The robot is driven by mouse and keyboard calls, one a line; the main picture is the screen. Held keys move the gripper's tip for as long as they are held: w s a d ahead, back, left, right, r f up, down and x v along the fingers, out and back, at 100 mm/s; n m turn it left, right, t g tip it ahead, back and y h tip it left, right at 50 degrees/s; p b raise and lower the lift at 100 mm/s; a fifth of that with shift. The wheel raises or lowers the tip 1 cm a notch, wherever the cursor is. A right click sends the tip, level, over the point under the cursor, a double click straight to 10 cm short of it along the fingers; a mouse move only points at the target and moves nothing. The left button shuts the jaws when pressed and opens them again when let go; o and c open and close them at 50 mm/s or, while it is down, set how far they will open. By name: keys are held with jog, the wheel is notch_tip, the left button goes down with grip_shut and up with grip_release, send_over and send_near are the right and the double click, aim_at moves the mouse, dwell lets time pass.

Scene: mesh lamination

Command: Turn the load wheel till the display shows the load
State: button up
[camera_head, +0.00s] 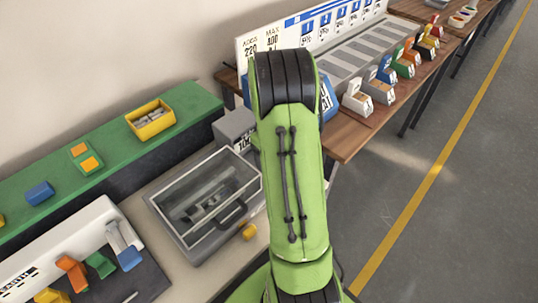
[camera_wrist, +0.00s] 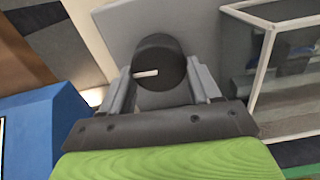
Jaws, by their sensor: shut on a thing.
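The load wheel (camera_wrist: 160,52) is a round black knob with a white pointer line in the wrist view. The line points left and very slightly down. It sits on a grey housing (camera_wrist: 122,22). My gripper (camera_wrist: 163,76) has a grey finger on each side of the wheel and is shut on it. In the head view a grey box (camera_head: 232,128) with a panel reading "10…" (camera_head: 242,146) stands left of my arm; its right part is hidden. The wheel and gripper are hidden behind my green arm there. I cannot read a full load value.
A clear-lidded case (camera_head: 205,195) with a dark handle stands just left of my arm. It also shows at the right of the wrist view (camera_wrist: 262,75). A blue block (camera_wrist: 45,130) lies left of the gripper. A wooden bench (camera_head: 352,140) holds colored items. The floor at right is clear.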

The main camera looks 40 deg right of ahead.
jog(key=shift+d+m, duration=0.1)
jog(key=shift+m, duration=0.9)
jog(key=o, duration=1.1)
jog(key=shift+c, duration=0.2)
jog(key=shift+r, duration=0.15)
notch_tip(320, 180, up, 16)
jog(key=p, duration=0.4)
jog(key=shift+f, duration=0.2)
